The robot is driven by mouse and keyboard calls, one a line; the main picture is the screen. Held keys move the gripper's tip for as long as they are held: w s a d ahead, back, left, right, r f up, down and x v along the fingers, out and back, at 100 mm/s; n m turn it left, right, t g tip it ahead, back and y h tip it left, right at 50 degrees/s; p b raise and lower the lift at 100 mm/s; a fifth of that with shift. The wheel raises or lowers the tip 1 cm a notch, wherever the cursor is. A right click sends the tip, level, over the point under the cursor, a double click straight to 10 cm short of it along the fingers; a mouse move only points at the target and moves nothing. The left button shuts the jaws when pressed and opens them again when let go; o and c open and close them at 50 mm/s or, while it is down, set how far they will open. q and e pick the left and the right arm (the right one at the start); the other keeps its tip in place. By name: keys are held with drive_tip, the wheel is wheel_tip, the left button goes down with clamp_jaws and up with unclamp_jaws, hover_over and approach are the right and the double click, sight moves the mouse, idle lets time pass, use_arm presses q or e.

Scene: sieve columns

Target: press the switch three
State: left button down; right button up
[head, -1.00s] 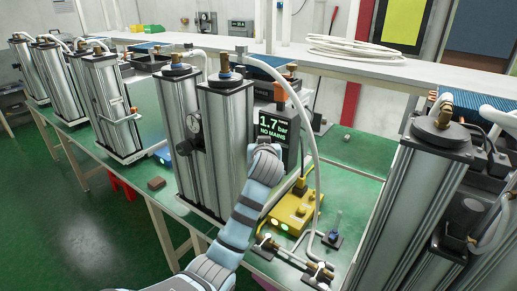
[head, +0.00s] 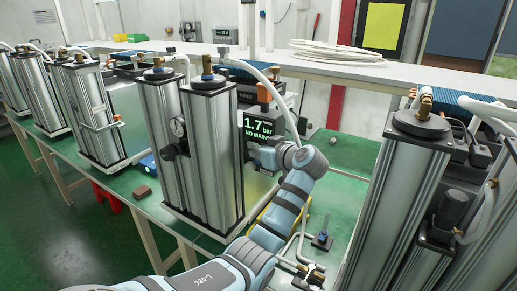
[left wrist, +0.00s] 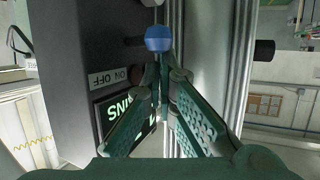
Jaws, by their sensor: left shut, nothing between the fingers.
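A grey box with a lit display (head: 257,130) reading "1.7 bar NO MAINS" stands beside the middle pair of metal columns (head: 205,150). In the left wrist view the display (left wrist: 118,112) appears turned, beside an "ON OFF" label (left wrist: 108,77) and a small dark reddish round part (left wrist: 137,74). My left gripper (left wrist: 160,82) is shut and empty, its fingertips near that part and below a blue knob (left wrist: 158,39). Contact cannot be told. In the head view my left arm hides its fingers. No marking "three" is readable. My right gripper is not in view.
A yellow unit (head: 262,212) on the green bench is mostly hidden by my arm. A white hose arches above my wrist. More columns (head: 400,190) stand at right and at far left. A white coil (head: 337,50) lies on the shelf behind.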

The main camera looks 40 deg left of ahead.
use_arm(q)
drive_tip(key=shift+s+d, duration=0.2)
drive_tip(key=shift+d, duration=0.5)
drive_tip(key=shift+d, duration=0.1)
drive_tip(key=v, duration=1.1)
drive_tip(key=shift+s+d+r, duration=0.2)
drive_tip(key=shift+d+r, duration=0.05)
drive_tip(key=shift+d, duration=0.05)
